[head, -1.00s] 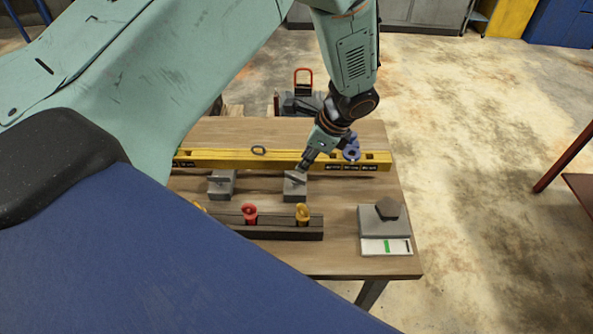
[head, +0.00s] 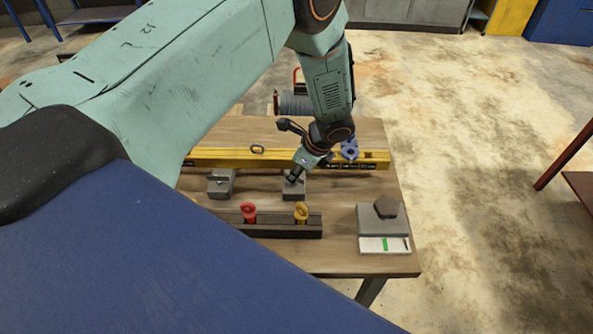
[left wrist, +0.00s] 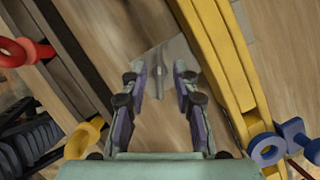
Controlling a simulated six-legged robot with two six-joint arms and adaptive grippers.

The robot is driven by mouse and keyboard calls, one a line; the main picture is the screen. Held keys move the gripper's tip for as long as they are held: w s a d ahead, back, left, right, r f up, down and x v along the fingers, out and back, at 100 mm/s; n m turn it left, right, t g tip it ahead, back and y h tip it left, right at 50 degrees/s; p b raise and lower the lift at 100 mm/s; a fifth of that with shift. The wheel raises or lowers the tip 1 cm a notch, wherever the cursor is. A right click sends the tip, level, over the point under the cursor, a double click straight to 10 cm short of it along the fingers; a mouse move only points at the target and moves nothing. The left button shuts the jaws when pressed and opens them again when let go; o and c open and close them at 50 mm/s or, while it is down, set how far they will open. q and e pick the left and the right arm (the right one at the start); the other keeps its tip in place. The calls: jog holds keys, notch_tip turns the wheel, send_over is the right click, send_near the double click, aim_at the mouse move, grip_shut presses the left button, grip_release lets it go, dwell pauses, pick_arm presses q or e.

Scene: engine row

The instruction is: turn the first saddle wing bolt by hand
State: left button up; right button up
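Two grey saddle blocks stand on the wooden table in front of the yellow beam: a left one (head: 221,183) and a right one (head: 294,190). My left gripper (head: 292,179) points down over the right block in the head view and covers most of its top. In the left wrist view my left gripper (left wrist: 159,82) is open. A thin grey wing bolt (left wrist: 160,80) shows upright between its fingertips, on the grey block (left wrist: 176,62). A gap shows on both sides of the bolt; I see no contact. My right gripper is not in view.
The yellow beam (head: 225,158) lies just behind the blocks, with a blue knob (head: 349,150) on it. A dark rail (head: 285,231) in front holds red (head: 248,211) and yellow (head: 301,212) ring-topped pieces. A grey box (head: 371,222) stands at the front right.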

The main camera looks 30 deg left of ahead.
pick_arm(q)
jog(key=shift+a, duration=0.1)
jog(key=shift+c, duration=1.3)
grip_shut()
jog(key=shift+n+g+b, duration=0.5)
jog(key=shift+n+b, duration=0.15)
jog(key=shift+n, duration=0.65)
jog(key=shift+n+g+h+b, duration=0.45)
jog(key=shift+n+b, duration=0.25)
jog(key=shift+n, duration=0.8)
jog(key=shift+g, duration=0.25)
jog(key=shift+o, duration=1.3)
grip_release()
jog(key=shift+w, duration=0.1)
